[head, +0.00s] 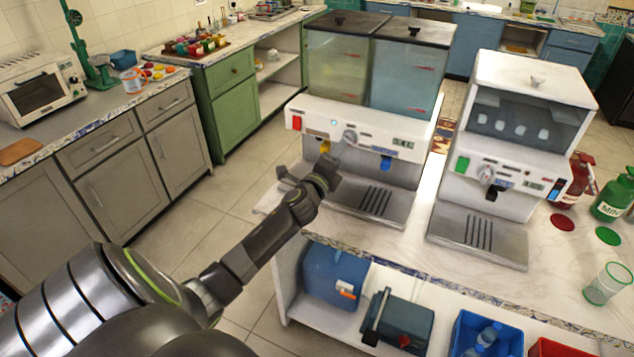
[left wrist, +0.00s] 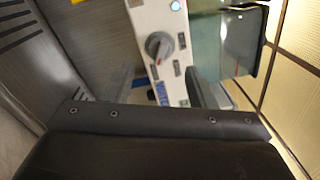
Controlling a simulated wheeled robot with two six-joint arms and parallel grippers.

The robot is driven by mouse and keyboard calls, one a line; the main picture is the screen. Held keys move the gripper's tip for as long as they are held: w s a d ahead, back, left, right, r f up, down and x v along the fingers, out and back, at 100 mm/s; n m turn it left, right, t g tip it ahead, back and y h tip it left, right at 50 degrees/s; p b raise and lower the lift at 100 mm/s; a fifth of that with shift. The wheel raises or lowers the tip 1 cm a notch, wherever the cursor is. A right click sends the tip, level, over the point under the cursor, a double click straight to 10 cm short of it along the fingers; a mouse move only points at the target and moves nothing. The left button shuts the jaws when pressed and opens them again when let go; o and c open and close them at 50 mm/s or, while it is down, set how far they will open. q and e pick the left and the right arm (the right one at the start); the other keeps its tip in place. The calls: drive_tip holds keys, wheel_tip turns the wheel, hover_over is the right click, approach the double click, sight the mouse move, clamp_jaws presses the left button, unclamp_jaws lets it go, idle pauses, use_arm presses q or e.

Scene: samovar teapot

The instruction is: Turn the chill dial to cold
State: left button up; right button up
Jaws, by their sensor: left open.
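The white drink dispenser (head: 420,140) with two clear tanks stands on the counter. Its grey dial (head: 350,137) is on the front panel, and the dial also shows in the left wrist view (left wrist: 158,46) with a red pointer mark. Small labels on the panel are too small to read. My left gripper (head: 314,162) is open and empty, just in front of the panel and below the dial. In the left wrist view its fingers (left wrist: 160,88) are spread, with the dial beyond the gap between them, seemingly untouched. My right gripper is not in view.
A second white machine (head: 535,178) with a dial (head: 487,174) stands to the right. The drip tray (head: 376,201) and blue spout (head: 386,163) are beneath the panel. A red switch (head: 297,122) is left of the dial. Bottles and a glass (head: 607,284) stand at the right.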

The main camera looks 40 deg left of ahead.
use_arm(q)
drive_tip(key=b+v, duration=0.1)
drive_tip(key=v, duration=1)
drive_tip(key=shift+s+b, duration=0.25)
drive_tip(key=shift+b, duration=0.15)
drive_tip(key=s+a+f+n+g, duration=0.1)
drive_tip(key=s+f+n+g, duration=0.25)
drive_tip(key=f, duration=0.85)
drive_tip(key=s+a+f+n+g, duration=0.1)
drive_tip(key=s+f+n+g, duration=0.3)
drive_tip(key=f, duration=0.8)
drive_tip(key=s+f+n+g, duration=0.15)
drive_tip(key=s+f, duration=0.35)
drive_tip(key=f, duration=0.6)
drive_tip(key=s+d+f+n+g+h, duration=0.1)
drive_tip(key=s+d+f+n+g, duration=0.1)
drive_tip(key=s+f, duration=0.5)
drive_tip(key=s+d+f+n+g+h, duration=0.1)
drive_tip(key=s+d+f+n+g, duration=0.2)
drive_tip(key=s, duration=1.1)
drive_tip(key=s+d+f+n+g, duration=0.3)
drive_tip(key=s+d+f+n, duration=0.2)
drive_tip(key=s+f, duration=0.6)
drive_tip(key=shift+s+d+f+n+h+b, duration=0.25)
drive_tip(key=shift+d+f+n+h+b, duration=0.15)
drive_tip(key=shift+d, duration=0.25)
